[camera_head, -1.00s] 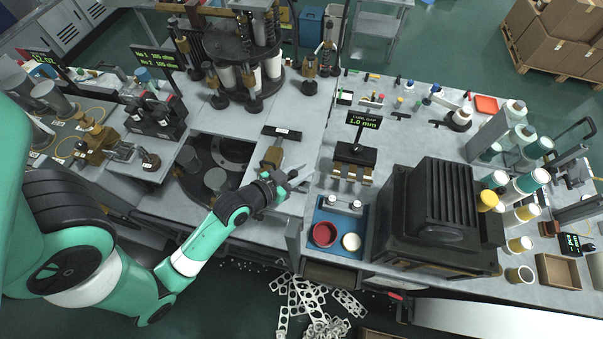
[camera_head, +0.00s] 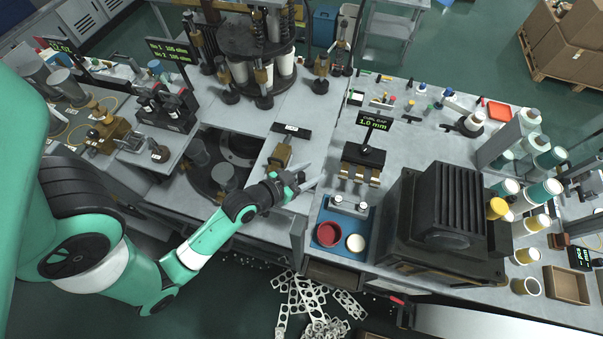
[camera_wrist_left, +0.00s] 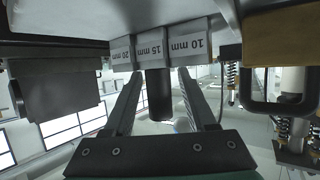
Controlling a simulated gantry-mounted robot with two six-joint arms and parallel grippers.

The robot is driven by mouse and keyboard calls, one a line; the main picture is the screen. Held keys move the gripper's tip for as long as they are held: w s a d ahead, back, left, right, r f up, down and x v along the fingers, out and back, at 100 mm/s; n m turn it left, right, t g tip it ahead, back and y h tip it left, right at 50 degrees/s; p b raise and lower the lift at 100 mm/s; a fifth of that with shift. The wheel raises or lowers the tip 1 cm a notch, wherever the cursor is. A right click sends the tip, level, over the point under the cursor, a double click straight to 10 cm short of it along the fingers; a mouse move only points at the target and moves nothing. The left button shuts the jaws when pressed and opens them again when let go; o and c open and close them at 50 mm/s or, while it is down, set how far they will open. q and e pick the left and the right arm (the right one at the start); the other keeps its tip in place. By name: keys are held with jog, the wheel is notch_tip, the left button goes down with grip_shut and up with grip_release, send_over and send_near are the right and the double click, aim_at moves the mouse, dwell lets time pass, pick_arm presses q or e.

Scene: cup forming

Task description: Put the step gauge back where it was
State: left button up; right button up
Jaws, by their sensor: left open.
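In the left wrist view the step gauge (camera_wrist_left: 152,49) shows as a row of grey blocks marked 20 mm, 15 mm and 10 mm, upside down in the picture. It lies against a grey surface. A black round post (camera_wrist_left: 160,95) at the 15 mm block lies between my left gripper's fingers. My left gripper (camera_wrist_left: 158,76) is open, one finger on each side of the post, with gaps visible. In the head view the left gripper (camera_head: 307,178) is over the bench, left of the blue tray. I cannot make out the gauge there. My right gripper is not in view.
A brass-coloured block (camera_head: 281,154) and a black labelled plate (camera_head: 291,130) lie close behind the gripper. To the right stand the curl gap sign (camera_head: 376,121), the blue tray (camera_head: 327,218) with a red dish (camera_head: 328,235), and a dark ribbed machine (camera_head: 455,215).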

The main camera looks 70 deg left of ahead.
pick_arm(q)
jog(key=b+v, duration=0.1)
jog(key=v, duration=1)
jog(key=shift+s+b, duration=0.25)
jog(key=shift+b, duration=0.05)
jog(key=shift+s+d+r, duration=0.15)
jog(key=shift+d+r, duration=0.05)
